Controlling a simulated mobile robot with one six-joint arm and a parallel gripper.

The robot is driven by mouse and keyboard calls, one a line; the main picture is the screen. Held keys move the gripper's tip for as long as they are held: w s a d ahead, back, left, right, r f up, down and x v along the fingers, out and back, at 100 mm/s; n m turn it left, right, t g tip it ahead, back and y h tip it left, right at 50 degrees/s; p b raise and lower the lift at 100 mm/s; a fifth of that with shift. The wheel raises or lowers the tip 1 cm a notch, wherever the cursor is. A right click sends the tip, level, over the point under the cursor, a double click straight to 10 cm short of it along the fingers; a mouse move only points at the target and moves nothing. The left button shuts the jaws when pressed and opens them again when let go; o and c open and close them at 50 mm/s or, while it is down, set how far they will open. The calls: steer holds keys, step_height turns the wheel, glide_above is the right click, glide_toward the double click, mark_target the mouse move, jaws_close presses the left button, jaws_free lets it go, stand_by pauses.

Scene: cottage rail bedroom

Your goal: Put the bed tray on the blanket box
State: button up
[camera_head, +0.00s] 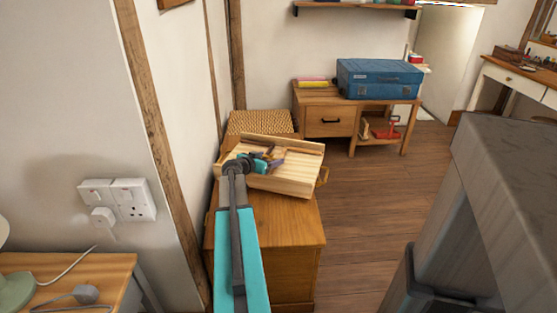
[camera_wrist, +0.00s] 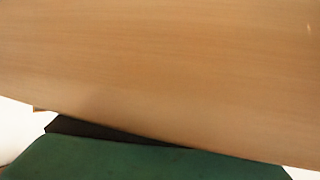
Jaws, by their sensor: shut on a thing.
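The bed tray (camera_head: 290,180) is a pale wooden tray with raised sides and a handle at its right end. It is over the top of an orange-brown wooden box, which I take as the blanket box (camera_head: 270,255), and looks slightly tilted. I cannot tell whether it touches the box. My gripper (camera_head: 266,158) is at the tray, shut on it; the fingertips are hard to make out. In the wrist view a plain wooden surface, likely the tray (camera_wrist: 160,70), fills most of the picture.
A woven basket (camera_head: 262,122) stands just behind the tray by the wall. A wooden desk (camera_head: 325,122) with a blue case (camera_head: 378,79) stands behind. A bedside table (camera_head: 70,275) is at front left. Open wooden floor (camera_head: 380,185) lies to the right.

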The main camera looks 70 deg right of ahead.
mark_target(265, 157)
steer(key=shift+w+a+r, duration=0.1)
steer(key=shift+w+a, duration=0.2)
steer(key=shift+w, duration=0.5)
steer(key=shift+w+a+r, duration=0.1)
steer(key=shift+w+a, duration=0.15)
steer(key=shift+w, duration=0.5)
steer(key=shift+f+b, duration=0.35)
steer(key=shift+f, duration=1.45)
steer(key=shift+f, duration=0.1)
steer(key=o, duration=2)
steer(key=shift+f, duration=0.1)
steer(key=shift+s, duration=0.1)
steer(key=v, duration=1.2)
steer(key=shift+a+p, duration=0.1)
steer(key=shift+p, duration=0.2)
